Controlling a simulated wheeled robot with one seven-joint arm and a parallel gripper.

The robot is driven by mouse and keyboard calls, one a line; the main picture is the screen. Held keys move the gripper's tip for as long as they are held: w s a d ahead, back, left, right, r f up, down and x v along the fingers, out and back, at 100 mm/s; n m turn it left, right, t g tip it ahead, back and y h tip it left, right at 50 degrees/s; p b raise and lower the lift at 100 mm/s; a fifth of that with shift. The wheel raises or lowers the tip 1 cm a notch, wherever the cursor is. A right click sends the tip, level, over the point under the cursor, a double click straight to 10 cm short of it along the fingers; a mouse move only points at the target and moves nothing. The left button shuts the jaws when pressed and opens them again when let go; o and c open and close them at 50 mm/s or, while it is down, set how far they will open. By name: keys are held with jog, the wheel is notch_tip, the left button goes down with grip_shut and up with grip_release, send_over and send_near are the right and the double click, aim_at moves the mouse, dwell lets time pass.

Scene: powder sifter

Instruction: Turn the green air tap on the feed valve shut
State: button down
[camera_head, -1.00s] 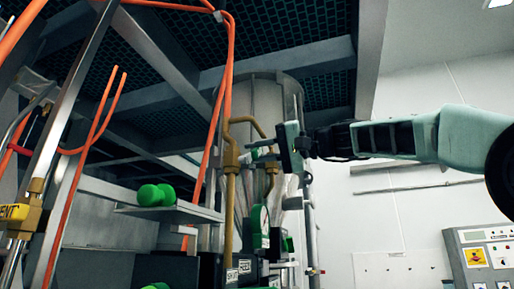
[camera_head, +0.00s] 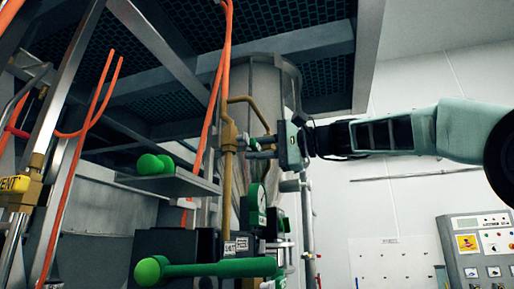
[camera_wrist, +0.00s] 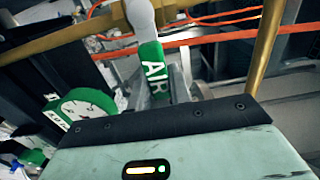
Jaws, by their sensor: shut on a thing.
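The green air tap (camera_wrist: 153,70), lettered AIR, shows in the wrist view just past the front edge of my gripper, below a pale grey stem. My gripper (camera_wrist: 170,92) is shut on the tap; its fingers are mostly hidden behind its own housing. In the head view my gripper (camera_head: 260,148) reaches in from the right, its fingers pointing left beside the brass pipe. The tap cannot be made out between the fingers there.
A green-rimmed gauge (camera_wrist: 84,110) sits left of the tap. A brass pipe (camera_head: 228,180) stands close to the fingers. A long green handle (camera_head: 215,268) lies below, and a green knob (camera_head: 152,164) is at left. Orange hoses (camera_head: 222,75) hang nearby. A control panel (camera_head: 477,245) is at right.

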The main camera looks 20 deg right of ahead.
jog(key=shift+f, duration=0.1)
dwell(0.3)
jog(key=c, duration=1.3)
grip_release()
jog(key=b+v, duration=0.5)
jog(key=v, duration=1.2)
jog(key=shift+s+d+b, duration=0.1)
jog(key=shift+d+b, duration=0.1)
jog(key=shift+b, duration=0.1)
